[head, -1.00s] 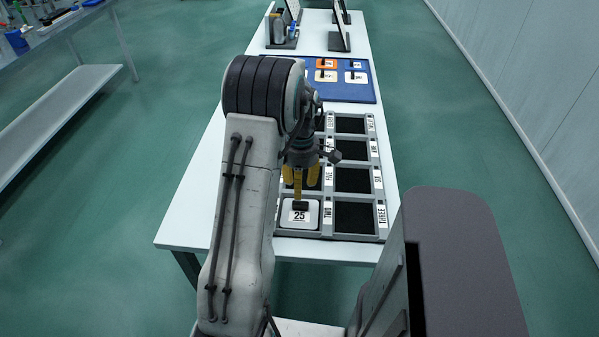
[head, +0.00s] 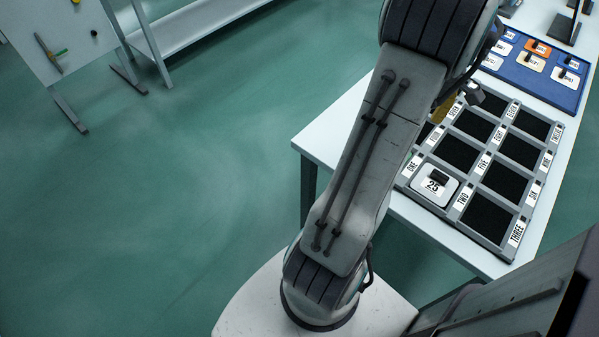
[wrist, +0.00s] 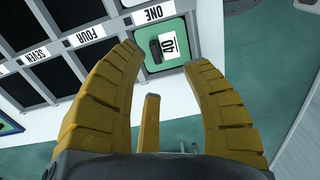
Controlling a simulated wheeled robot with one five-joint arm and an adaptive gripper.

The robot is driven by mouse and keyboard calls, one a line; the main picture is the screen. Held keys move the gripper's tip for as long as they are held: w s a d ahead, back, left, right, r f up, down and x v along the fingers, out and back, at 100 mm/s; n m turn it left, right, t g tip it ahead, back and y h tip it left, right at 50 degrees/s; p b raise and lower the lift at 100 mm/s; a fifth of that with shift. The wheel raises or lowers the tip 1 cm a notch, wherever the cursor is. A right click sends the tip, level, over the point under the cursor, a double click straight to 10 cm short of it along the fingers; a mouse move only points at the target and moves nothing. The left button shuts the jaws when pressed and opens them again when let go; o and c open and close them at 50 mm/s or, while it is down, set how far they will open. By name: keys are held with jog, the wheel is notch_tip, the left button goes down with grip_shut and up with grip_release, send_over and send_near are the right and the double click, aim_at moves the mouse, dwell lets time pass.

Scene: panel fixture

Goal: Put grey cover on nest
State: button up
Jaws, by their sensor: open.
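A pale white-grey cover marked 25 (head: 434,185) with a black handle sits in the compartment beside the TWO label of the dark-celled grey tray (head: 447,213). A green cover marked 40 (wrist: 158,47) with a dark handle lies beside the ONE label in the wrist view. My gripper (wrist: 165,58) is open and empty, its yellow fingers spread with the green cover beyond their tips. In the head view my arm hides most of the gripper and of the tray's left column. I cannot tell which cell is the nest.
The blue tray (head: 514,76) at the back of the white table (head: 328,132) holds several small orange, blue and white covers. Dark upright panels stand behind it. Several tray cells are empty.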

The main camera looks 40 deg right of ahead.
jog(key=w+a+r+t+h, duration=0.1)
jog(key=w+a+r, duration=0.2)
jog(key=w+a, duration=0.55)
jog(key=w+a+r, duration=0.2)
jog(key=w+a, duration=0.4)
jog(key=a, duration=0.6)
jog(key=s+a+t, duration=0.1)
jog(key=s+a, duration=0.1)
jog(key=a, duration=0.7)
jog(key=s+a+f+t, duration=0.1)
jog(key=s+a, duration=0.1)
jog(key=a, duration=0.7)
jog(key=shift+a+m+y, duration=0.4)
jog(key=shift+s, duration=0.1)
